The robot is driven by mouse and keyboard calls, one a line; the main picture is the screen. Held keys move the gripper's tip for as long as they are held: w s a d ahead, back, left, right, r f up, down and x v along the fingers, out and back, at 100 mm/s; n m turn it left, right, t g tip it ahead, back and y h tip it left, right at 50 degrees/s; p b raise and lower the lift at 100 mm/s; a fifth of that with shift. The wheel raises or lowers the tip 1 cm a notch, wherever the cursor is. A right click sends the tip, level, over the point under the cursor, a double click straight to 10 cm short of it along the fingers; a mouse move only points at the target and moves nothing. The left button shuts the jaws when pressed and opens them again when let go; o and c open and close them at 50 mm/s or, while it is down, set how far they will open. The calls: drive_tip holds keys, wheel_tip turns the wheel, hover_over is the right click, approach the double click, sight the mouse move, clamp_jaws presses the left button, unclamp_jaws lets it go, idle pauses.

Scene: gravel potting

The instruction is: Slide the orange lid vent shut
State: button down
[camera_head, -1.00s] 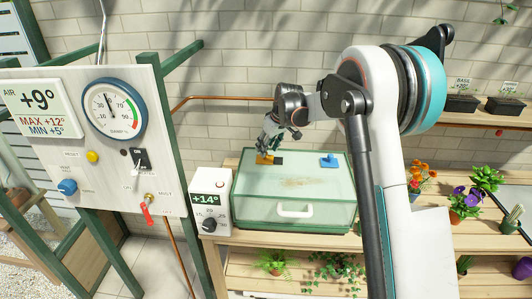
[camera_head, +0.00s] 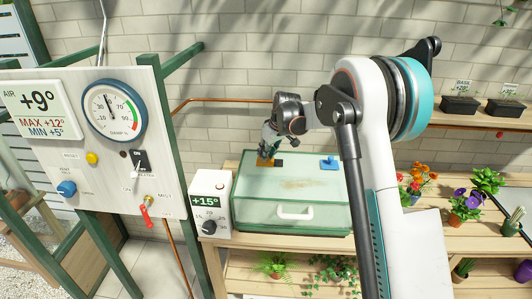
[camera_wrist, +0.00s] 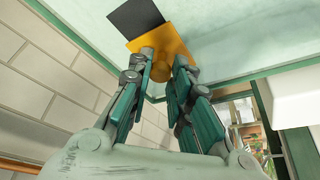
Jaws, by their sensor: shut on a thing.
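The orange lid vent (camera_head: 263,164) is a small plate on the glass lid (camera_head: 308,178) of the green-framed propagator box, near the lid's back left. A dark square (camera_head: 280,163) lies directly to its right; in the wrist view, the dark square (camera_wrist: 135,17) borders the orange plate (camera_wrist: 172,45). My gripper (camera_head: 266,155) is over the vent, pointing down. In the wrist view, my gripper's fingers (camera_wrist: 162,68) are on either side of the vent's round orange knob, shut on it. The fingers partly hide the plate.
A blue vent (camera_head: 329,163) sits on the lid's right part. A white handle (camera_head: 295,213) is on the box front. A white heater box (camera_head: 211,205) reading +15° stands close on the left. Potted flowers (camera_head: 465,203) stand to the right, and a brick wall is behind.

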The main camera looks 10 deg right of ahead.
sight(278, 164)
drive_tip(key=d, duration=0.2)
drive_tip(key=s+d, duration=0.1)
drive_tip(key=d, duration=0.1)
drive_tip(key=shift+s+d, duration=0.1)
drive_tip(key=shift+s, duration=0.05)
drive_tip(key=c, duration=1.5)
unclamp_jaws()
drive_tip(key=shift+d, duration=0.1)
drive_tip(key=shift+o, duration=0.2)
drive_tip(key=shift+r, duration=0.1)
drive_tip(key=v, duration=1.1)
drive_tip(key=shift+s+r, duration=0.2)
drive_tip(key=shift+r, duration=0.15)
drive_tip(key=shift+s, duration=0.1)
